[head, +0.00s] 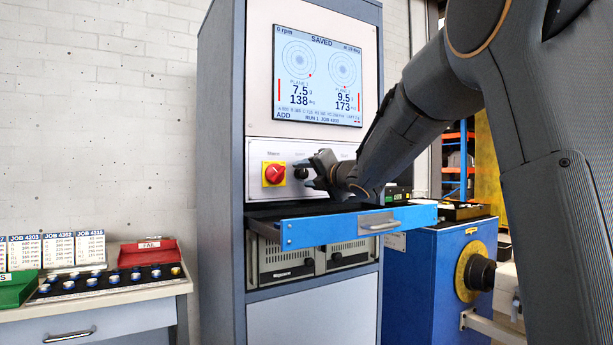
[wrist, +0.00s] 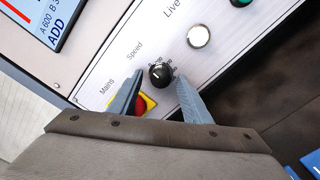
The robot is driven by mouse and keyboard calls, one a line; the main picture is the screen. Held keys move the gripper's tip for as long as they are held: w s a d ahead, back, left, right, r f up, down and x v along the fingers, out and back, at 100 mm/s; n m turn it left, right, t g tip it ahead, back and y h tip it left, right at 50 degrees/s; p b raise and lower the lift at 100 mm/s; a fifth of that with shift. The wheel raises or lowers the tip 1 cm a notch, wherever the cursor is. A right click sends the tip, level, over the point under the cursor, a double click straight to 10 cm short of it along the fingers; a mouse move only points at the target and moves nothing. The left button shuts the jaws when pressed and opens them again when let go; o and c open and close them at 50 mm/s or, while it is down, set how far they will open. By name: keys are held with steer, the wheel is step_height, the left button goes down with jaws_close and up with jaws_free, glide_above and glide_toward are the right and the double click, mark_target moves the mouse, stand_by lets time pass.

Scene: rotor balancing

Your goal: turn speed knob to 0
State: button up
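The speed knob (wrist: 160,74) is a small round black knob on the white control panel, under the label "Speed". In the head view it is a dark shape (head: 300,173) at my fingertips, partly hidden. The scale marks beside it are too small to read, and I cannot tell its exact setting. My gripper (wrist: 161,80) is open, its two fingers on either side of the knob in the wrist view with a visible gap on both sides. I cannot tell how far the tips are from the panel. My gripper (head: 316,170) also shows in the head view.
A red and yellow mains switch (head: 273,174) sits left of the knob, partly behind a finger. A white round button (wrist: 198,36) is on the other side. A blue-fronted drawer (head: 345,227) stands open below. The screen (head: 318,75) shows "0 rpm" and "SAVED".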

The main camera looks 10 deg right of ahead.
steer(key=v, duration=0.8)
steer(key=shift+a+r, duration=0.1)
stand_by(0.3)
